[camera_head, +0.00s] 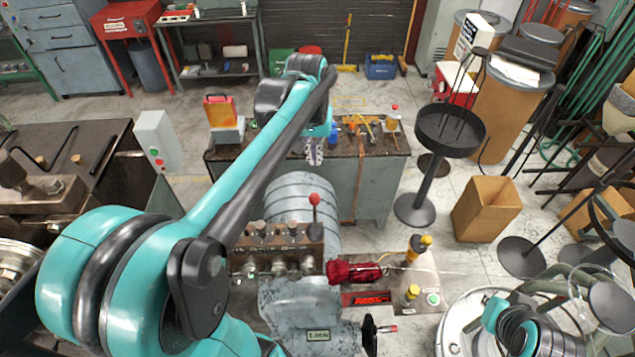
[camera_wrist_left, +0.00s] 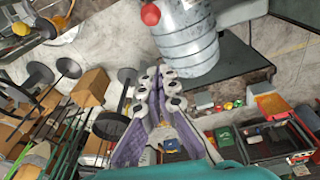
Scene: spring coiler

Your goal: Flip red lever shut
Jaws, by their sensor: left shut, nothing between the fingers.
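A lever with a red ball knob (camera_head: 314,198) stands upright on a dark block with several bolts on the spring coiler (camera_head: 300,305). The red knob also shows at the top of the left wrist view (camera_wrist_left: 150,14). A second red piece (camera_head: 353,271), like a crumpled handle, lies to the right of the block. My left gripper (camera_head: 314,152) is beyond the lever, toward the workbench, apart from it. Its fingers (camera_wrist_left: 160,78) are shut and empty. My right arm shows at the lower right; its gripper is not seen.
A workbench (camera_head: 380,150) with tools and bottles stands behind the coiler. A ribbed grey cylinder (camera_head: 300,195) lies just behind the lever block. Yellow-topped buttons (camera_head: 419,245) stand to the right. A black round stand (camera_head: 450,130) and a cardboard box (camera_head: 486,208) are farther right.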

